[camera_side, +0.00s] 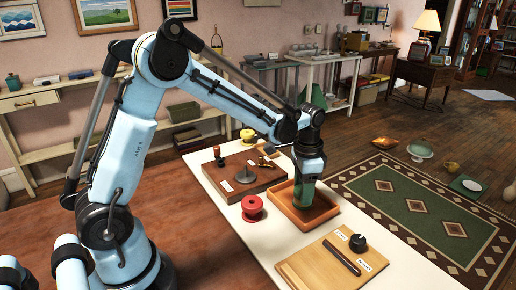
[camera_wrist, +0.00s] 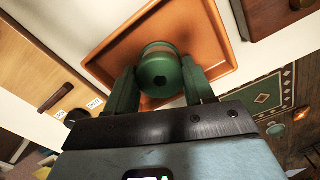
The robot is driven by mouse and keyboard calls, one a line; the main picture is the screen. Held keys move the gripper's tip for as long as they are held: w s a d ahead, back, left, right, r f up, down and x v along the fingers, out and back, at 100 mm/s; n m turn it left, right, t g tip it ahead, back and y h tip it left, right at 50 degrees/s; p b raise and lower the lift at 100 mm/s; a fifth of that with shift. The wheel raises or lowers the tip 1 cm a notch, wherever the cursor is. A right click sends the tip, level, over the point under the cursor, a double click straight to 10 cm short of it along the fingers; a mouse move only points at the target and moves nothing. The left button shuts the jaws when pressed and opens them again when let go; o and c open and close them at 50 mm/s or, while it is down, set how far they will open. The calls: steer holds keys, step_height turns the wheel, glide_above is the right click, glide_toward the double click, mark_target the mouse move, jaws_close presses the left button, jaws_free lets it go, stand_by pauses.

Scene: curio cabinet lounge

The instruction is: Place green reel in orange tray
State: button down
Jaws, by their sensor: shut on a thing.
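The green reel (camera_wrist: 160,72) is held between the two fingers of my gripper (camera_wrist: 160,88) in the wrist view. The orange tray (camera_side: 325,212) lies on the white table, and its rim also shows in the wrist view (camera_wrist: 110,50). In the side view my gripper (camera_side: 304,190) points down over the tray, with the green reel (camera_side: 303,197) low between its fingers. The reel is inside the tray's outline. I cannot tell whether it touches the tray floor.
A red reel (camera_side: 252,207) stands left of the tray. A yellow reel (camera_side: 247,136) stands farther back. A dark wooden board (camera_side: 238,186) with small items lies behind left. A light wooden board (camera_side: 318,268) with a black knob (camera_side: 357,243) and a dark bar (camera_side: 341,257) lies in front.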

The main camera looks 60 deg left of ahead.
steer(key=shift+c, duration=1.8)
jaws_free()
step_height(320, 180, up, 12)
steer(key=s+d+f+n+t, duration=0.1)
steer(key=s+n+t, duration=0.3)
steer(key=s, duration=0.9)
steer(key=shift+s+d+f+n+t, duration=0.4)
steer(key=shift+f+t, duration=0.3)
steer(key=shift+t, duration=0.9)
